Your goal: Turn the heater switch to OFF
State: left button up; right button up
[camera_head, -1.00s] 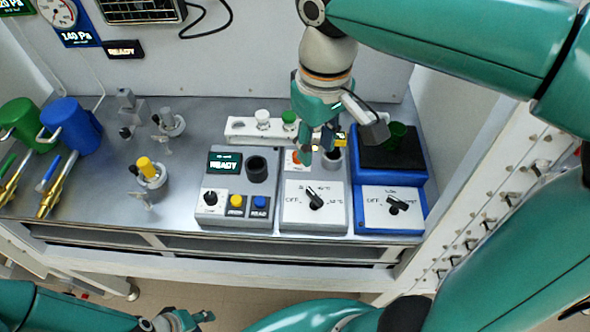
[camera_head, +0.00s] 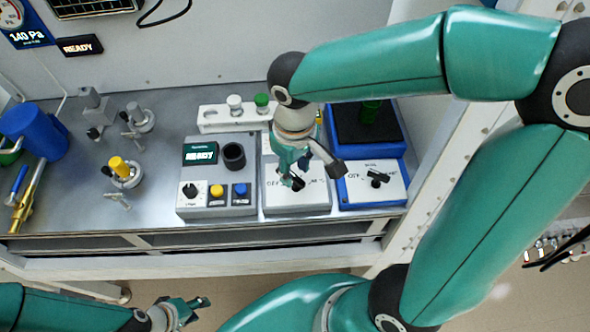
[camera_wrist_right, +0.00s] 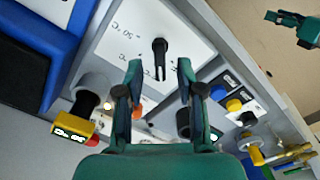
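The heater is the middle grey box with a white dial panel (camera_head: 315,197); its panel (camera_wrist_right: 118,35) shows °C marks in the right wrist view. Its black switch knob (camera_wrist_right: 160,48) has its long end pointing down in that view, not along the mark at left; the OFF mark is not readable there. In the head view my gripper mostly covers the knob. My right gripper (camera_head: 293,182) is over the dial, and its open fingers (camera_wrist_right: 157,90) straddle the line to the knob, short of it. My left gripper (camera_head: 188,308) is low, away from the bench; its finger gap is unclear.
A blue box (camera_head: 372,185) with a similar dial stands right of the heater. A grey box with a READY display (camera_head: 200,152) stands left. A white rack (camera_head: 220,118) with vials is behind. The bench front edge is close.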

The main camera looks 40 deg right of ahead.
jog(key=shift+f, duration=0.8)
grip_shut()
jog(key=shift+n, duration=0.3)
jog(key=shift+a+n, duration=0.1)
jog(key=shift+n, duration=2.9)
grip_release()
